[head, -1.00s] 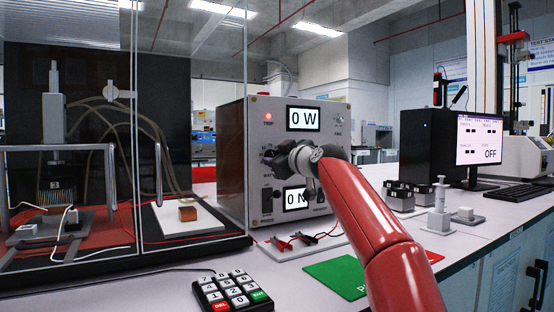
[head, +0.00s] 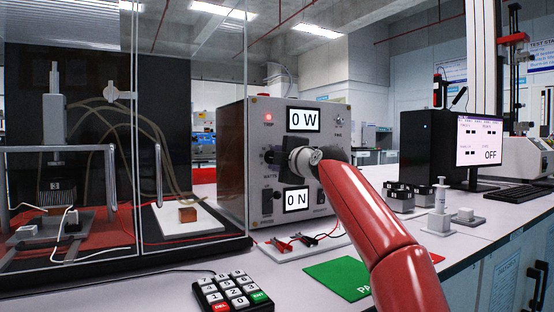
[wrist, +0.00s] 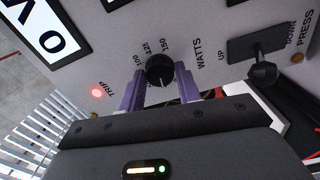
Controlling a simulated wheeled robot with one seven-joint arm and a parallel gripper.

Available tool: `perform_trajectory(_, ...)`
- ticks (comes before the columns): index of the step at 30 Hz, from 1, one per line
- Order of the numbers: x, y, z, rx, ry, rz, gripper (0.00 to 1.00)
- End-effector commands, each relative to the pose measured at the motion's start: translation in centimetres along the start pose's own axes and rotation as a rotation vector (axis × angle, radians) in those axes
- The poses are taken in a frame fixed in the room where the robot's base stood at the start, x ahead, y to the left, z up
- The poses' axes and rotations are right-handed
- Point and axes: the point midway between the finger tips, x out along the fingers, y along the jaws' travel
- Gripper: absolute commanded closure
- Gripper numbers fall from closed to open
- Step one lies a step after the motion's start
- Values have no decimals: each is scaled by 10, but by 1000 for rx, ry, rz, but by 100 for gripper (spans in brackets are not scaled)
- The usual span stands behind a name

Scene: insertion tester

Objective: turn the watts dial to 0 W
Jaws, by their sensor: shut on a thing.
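The watts dial (wrist: 160,70) is a small black knob on the grey tester panel, marked 100, 125 and 150 along its upper edge in the wrist view. My gripper (wrist: 160,88) is shut on it, with one purple finger on each side. The dial's lower scale is hidden, and I cannot read its pointer surely. The upper display (head: 304,119) reads 0 W. The lower display (head: 296,198) reads 0 N.
The press lever (wrist: 262,62), marked UP and DOWN, is right of the dial in the wrist view. The red TRIP light (head: 268,117) is lit. A keypad (head: 233,291), red and black clips (head: 283,243) and a green pad (head: 338,278) lie in front of the tester.

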Motion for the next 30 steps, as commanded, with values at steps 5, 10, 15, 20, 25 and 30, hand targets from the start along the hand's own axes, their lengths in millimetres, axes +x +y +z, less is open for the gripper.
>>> perform_trajectory(5,1,-2,1,-167,0,-5,89)
perform_trajectory(10,1,-2,1,-322,0,-5,89)
perform_trajectory(15,1,-2,1,-456,0,-4,89)
perform_trajectory(20,1,-2,1,-554,0,-3,89)
perform_trajectory(25,1,-1,1,-624,0,-3,89)
perform_trajectory(30,1,-1,1,-662,0,-2,89)
